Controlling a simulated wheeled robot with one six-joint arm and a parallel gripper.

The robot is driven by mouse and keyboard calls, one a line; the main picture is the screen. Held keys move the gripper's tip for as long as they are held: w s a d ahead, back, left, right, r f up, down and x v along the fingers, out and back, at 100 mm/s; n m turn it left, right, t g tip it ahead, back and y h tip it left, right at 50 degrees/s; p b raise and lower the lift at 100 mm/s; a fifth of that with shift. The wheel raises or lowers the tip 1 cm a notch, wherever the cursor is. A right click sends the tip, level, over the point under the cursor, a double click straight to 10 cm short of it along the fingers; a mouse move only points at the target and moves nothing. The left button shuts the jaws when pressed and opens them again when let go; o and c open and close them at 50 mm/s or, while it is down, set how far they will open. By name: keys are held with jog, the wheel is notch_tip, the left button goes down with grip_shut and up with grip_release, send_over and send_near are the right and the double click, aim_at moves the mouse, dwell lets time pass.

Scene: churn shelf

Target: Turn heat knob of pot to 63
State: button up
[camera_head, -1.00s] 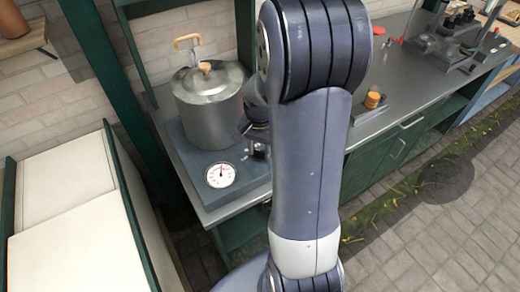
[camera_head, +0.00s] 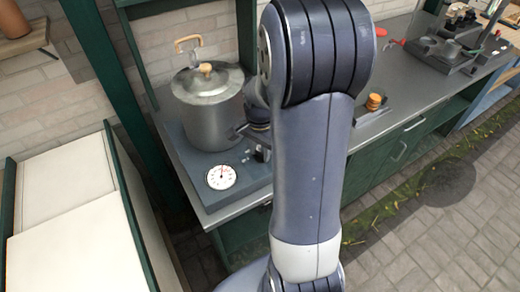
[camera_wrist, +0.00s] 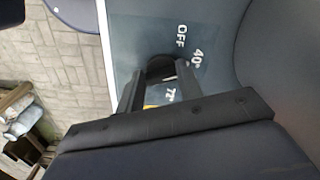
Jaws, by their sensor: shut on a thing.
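The pot (camera_head: 208,105) is a grey metal vessel with a lid and wooden knob, standing on a blue-grey heater base (camera_head: 190,160). The dark heat knob (camera_wrist: 161,68) shows in the wrist view between the fingers, beside the printed marks OFF and 40° and a partly covered third mark. My gripper (camera_wrist: 156,85) is shut on the knob. The knob's pointer is hidden, so its setting cannot be read. In the head view my arm hides most of the gripper.
The grey counter (camera_head: 400,70) runs right, with a small stack of orange-brown discs (camera_head: 374,101) and dark equipment (camera_head: 445,50) farther along. A green post (camera_head: 115,85) stands left of the heater, and a white-topped cabinet (camera_head: 70,220) is at the left.

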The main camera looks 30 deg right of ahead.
aim_at(260, 154)
jog(key=o, duration=1)
notch_tip(260, 154, up, 11)
jog(key=shift+f+b, duration=0.1)
jog(key=shift+b, duration=0.25)
notch_tip(260, 154, down, 11)
jog(key=shift+r+p, duration=0.2)
jog(key=shift+p, duration=0.15)
jog(key=shift+f, duration=0.1)
